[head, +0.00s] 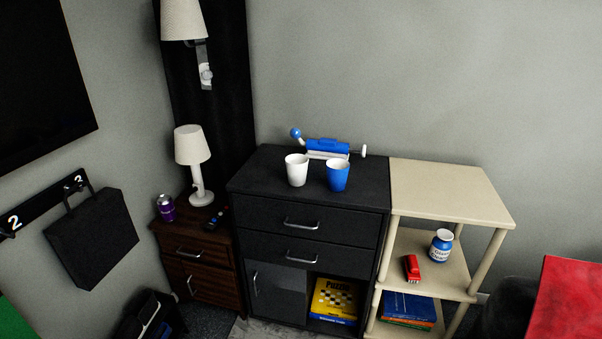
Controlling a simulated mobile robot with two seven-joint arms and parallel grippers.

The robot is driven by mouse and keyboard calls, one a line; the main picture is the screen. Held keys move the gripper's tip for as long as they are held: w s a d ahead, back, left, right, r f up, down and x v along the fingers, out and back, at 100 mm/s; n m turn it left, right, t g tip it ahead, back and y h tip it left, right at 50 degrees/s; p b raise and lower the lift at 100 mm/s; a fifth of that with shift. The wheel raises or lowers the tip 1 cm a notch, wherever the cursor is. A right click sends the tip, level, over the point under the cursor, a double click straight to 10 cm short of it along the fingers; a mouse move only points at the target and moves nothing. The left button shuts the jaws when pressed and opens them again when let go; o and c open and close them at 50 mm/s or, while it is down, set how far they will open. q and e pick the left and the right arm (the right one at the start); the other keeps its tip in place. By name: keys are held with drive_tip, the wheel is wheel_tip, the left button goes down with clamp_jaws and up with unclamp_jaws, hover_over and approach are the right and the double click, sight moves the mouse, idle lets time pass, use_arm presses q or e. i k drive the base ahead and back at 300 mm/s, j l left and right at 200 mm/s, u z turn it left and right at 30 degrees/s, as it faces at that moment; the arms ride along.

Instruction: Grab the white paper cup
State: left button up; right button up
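Neither of my grippers shows in the head view.
A blue and white device with a crank (327,146) sits behind the cups. A beige shelf (450,188) with a bare top adjoins on the right. A white lamp (192,150) and a purple can (166,208) stand on the lower brown nightstand (194,246) at left.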

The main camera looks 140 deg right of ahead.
sight(297, 171)
drive_tip(key=z, duration=1.15)
drive_tip(key=j+z, duration=0.1)
drive_tip(key=z, duration=2.15)
drive_tip(key=k+z, duration=0.1)
drive_tip(key=z, duration=1)
drive_tip(key=i+l+u, duration=0.15)
drive_tip(key=i+l, duration=0.4)
drive_tip(key=i+l+u, duration=0.1)
drive_tip(key=i+l, duration=0.4)
drive_tip(key=l, duration=0.2)
